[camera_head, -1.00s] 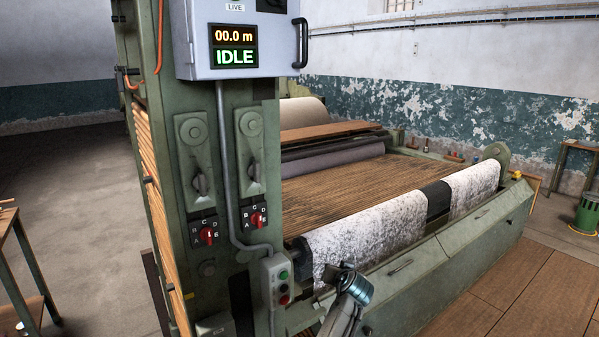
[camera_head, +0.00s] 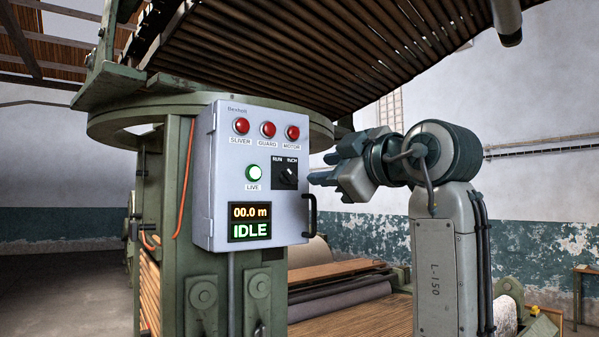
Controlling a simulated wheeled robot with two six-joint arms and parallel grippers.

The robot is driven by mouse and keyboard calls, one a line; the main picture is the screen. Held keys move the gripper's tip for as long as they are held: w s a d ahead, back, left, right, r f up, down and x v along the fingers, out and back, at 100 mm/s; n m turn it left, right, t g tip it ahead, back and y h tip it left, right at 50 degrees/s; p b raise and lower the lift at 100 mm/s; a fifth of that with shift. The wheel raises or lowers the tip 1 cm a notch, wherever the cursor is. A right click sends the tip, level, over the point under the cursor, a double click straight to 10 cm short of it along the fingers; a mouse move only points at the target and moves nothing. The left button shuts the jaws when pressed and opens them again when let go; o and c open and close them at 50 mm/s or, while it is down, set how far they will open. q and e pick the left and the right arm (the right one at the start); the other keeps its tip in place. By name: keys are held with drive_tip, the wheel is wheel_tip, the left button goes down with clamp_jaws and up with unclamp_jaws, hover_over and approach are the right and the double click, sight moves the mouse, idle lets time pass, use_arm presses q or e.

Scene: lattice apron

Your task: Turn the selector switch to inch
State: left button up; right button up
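The selector switch (camera_head: 287,176) is a dark knob on a black plate marked RUN at left and INCH at right. It sits on the right side of the grey control box (camera_head: 220,180). The knob is small and dark, and I cannot tell which mark it points to.
The box has red SLIVER, GUARD and MOTOR lamps (camera_head: 268,130), a lit LIVE lamp (camera_head: 254,173) and a display (camera_head: 250,222) reading 00.0 m and IDLE. A dark handle (camera_head: 311,216) stands out at its right edge. A slatted apron (camera_head: 330,50) slopes overhead.

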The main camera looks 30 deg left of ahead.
sight(291, 174)
use_arm(q)
drive_tip(key=p+x, duration=0.7)
drive_tip(key=x, duration=0.3)
drive_tip(key=shift+w+r, duration=0.1)
drive_tip(key=shift+w, duration=0.05)
drive_tip(key=shift+w+a, duration=0.25)
drive_tip(key=shift+a, duration=0.1)
drive_tip(key=shift+d, duration=0.1)
drive_tip(key=c, duration=0.7)
